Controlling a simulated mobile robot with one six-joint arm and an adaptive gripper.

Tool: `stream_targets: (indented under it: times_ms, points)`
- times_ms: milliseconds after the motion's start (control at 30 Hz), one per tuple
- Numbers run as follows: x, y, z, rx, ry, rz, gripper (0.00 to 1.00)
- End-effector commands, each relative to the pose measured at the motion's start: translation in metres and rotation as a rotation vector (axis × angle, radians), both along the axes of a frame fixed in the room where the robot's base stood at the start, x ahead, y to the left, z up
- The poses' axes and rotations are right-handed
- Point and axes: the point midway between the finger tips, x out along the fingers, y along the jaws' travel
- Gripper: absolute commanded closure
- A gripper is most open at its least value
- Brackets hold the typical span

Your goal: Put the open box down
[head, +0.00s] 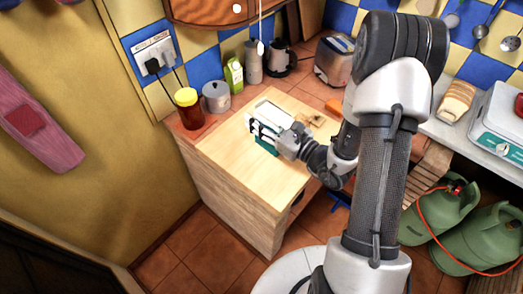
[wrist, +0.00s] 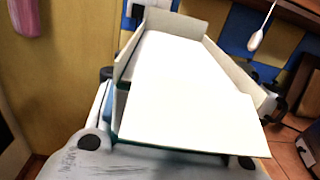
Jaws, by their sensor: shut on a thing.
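The open box (head: 272,117) is white inside with a green-blue outer side. In the head view it is at the wooden counter top (head: 228,147), near its middle; I cannot tell whether it touches the wood. My gripper (head: 266,134) is shut on the box from its near right side. In the wrist view the box (wrist: 180,75) fills the middle, its pale flaps spread and one flap toward the camera. The dark finger pads of my gripper (wrist: 168,152) show at either side of its near end. The box's underside is hidden.
A jar with a yellow lid (head: 188,108), a grey pot (head: 216,97), a green carton (head: 234,75) and a toaster (head: 335,60) stand along the back. The counter's left and front parts are clear. Green gas cylinders (head: 440,212) stand at the right.

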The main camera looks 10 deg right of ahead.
Motion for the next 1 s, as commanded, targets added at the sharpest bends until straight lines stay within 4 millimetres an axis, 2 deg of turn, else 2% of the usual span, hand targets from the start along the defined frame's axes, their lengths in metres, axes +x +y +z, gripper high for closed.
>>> stream_targets:
  times_ms: [33, 100, 200, 267, 367, 733, 900, 1000]
  points:
    - [0.01, 0.003, 0.019, -0.006, -0.012, 0.02, 0.93]
    - [0.02, 0.007, 0.036, -0.007, -0.008, 0.037, 0.93]
    - [0.029, 0.01, 0.049, -0.005, -0.001, 0.052, 0.93]
    - [0.032, 0.011, 0.049, -0.003, 0.002, 0.056, 0.93]
    - [0.033, 0.011, 0.031, 0.0, 0.008, 0.057, 0.93]
    - [0.032, 0.011, -0.069, 0.0, 0.008, 0.057, 0.93]
    - [0.033, 0.011, -0.096, -0.001, 0.005, 0.057, 0.93]
    - [0.033, 0.011, -0.102, -0.002, 0.003, 0.057, 0.93]
